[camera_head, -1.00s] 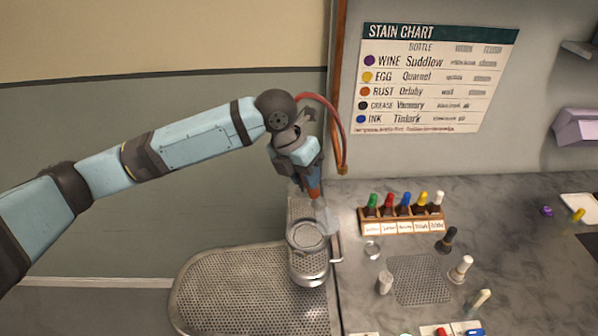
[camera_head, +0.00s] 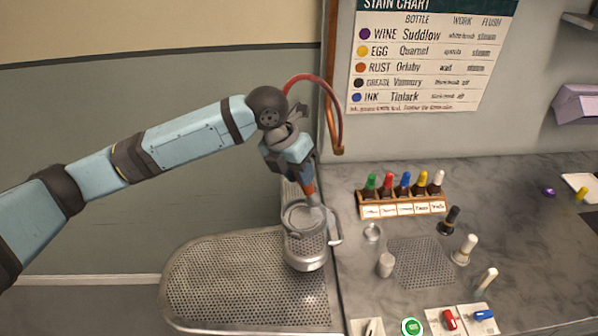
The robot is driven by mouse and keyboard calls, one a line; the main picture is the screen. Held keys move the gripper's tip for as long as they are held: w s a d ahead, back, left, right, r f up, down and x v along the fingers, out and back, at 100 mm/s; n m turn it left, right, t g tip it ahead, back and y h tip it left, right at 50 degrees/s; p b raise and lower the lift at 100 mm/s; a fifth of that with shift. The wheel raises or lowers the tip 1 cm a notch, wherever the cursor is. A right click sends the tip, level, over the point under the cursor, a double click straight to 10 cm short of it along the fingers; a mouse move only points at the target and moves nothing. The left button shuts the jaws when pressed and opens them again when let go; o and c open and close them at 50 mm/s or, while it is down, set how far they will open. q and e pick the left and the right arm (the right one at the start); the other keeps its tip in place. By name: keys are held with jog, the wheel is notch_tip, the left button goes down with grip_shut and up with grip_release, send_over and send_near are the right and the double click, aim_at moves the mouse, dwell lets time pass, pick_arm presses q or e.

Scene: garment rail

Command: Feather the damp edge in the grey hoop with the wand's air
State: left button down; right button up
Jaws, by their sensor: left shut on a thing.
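My left gripper (camera_head: 303,178), blue and dark, is shut on the wand (camera_head: 309,188), whose orange-red collar shows below the jaws. A red hose (camera_head: 339,110) loops from the wrist area to a fitting at the upright post. The wand's pale tip points down at the grey hoop (camera_head: 285,222), directly over or at its far edge; whether it touches, I cannot tell. The hoop lies on the narrow perforated end of the steaming board. The cloth inside it and any damp edge are too small to make out. My right gripper is not in view.
The wide perforated board (camera_head: 240,285) extends at the lower left. A wooden rack of colour-capped bottles (camera_head: 403,208) stands on the marble counter at right. Loose bottles, a small cup (camera_head: 373,232) and switches (camera_head: 449,320) stand nearer. The stain chart (camera_head: 430,60) hangs behind.

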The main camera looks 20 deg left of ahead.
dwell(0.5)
pick_arm(q)
jog(key=shift+p, duration=0.3)
jog(key=shift+w+a, duration=0.1)
jog(key=shift+w+a+p, duration=0.5)
jog(key=shift+w+a, duration=0.25)
jog(key=shift+w, duration=0.1)
jog(key=shift+a, duration=0.1)
